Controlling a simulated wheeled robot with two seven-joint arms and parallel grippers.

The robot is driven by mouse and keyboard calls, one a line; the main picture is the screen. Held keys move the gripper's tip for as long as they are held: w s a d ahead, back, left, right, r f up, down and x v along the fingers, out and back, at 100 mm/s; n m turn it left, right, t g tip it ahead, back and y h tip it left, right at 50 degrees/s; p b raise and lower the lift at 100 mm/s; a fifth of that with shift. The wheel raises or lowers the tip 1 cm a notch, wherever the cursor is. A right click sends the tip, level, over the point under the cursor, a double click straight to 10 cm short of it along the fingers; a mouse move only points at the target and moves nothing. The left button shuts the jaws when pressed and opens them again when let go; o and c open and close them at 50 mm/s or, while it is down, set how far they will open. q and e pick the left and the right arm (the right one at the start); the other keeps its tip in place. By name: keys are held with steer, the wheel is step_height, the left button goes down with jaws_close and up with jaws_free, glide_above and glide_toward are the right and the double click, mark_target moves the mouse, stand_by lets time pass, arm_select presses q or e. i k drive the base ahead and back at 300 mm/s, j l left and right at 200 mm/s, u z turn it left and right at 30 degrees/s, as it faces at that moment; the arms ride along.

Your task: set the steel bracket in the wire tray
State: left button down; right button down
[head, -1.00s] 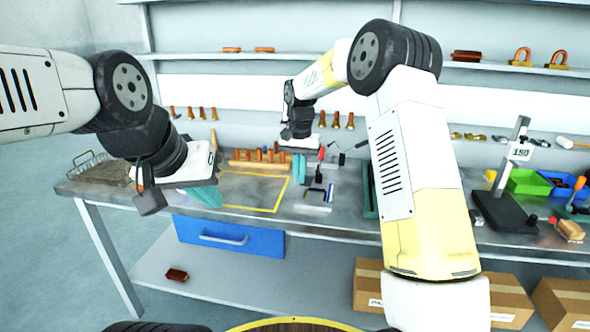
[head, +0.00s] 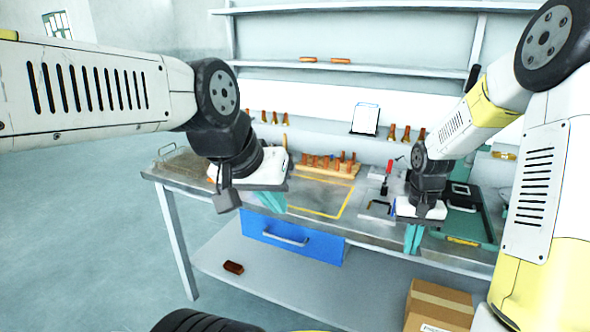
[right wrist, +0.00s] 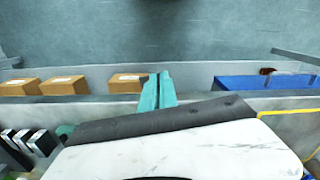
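The wire tray (head: 178,158) lies at the far left end of the steel workbench, partly hidden by my left arm. My left gripper (head: 273,203) hangs over the front left of the bench, right of the tray; its teal fingers are mostly hidden. My right gripper (head: 413,238) points down near the bench's front edge. Its teal fingers in the right wrist view (right wrist: 158,92) are together with nothing visible between them. A small dark U-shaped piece (head: 377,205) lies left of the right gripper; I cannot tell whether it is the steel bracket.
A wooden block with copper-coloured pegs (head: 328,167) stands at the back of the bench. A yellow outline (head: 345,206) marks a mostly clear area between the grippers. A blue drawer (head: 290,238) hangs under the bench. A green-edged tray (head: 465,240) lies right of my right gripper.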

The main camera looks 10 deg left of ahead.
mark_target(191, 163)
steer(key=i+j, duration=0.1)
steer(key=j, duration=0.75)
steer(key=i+j+u, duration=0.1)
steer(key=j, duration=0.35)
steer(key=i+j, duration=0.15)
steer(key=j, duration=0.25)
steer(key=i+j, duration=0.1)
steer(key=j, duration=0.35)
steer(key=i+j, duration=0.1)
steer(key=j, duration=0.3)
steer(key=i+j+u, duration=0.1)
steer(key=j, duration=0.35)
steer(key=i+j, duration=0.1)
steer(key=j, duration=0.3)
steer(key=i, duration=0.45)
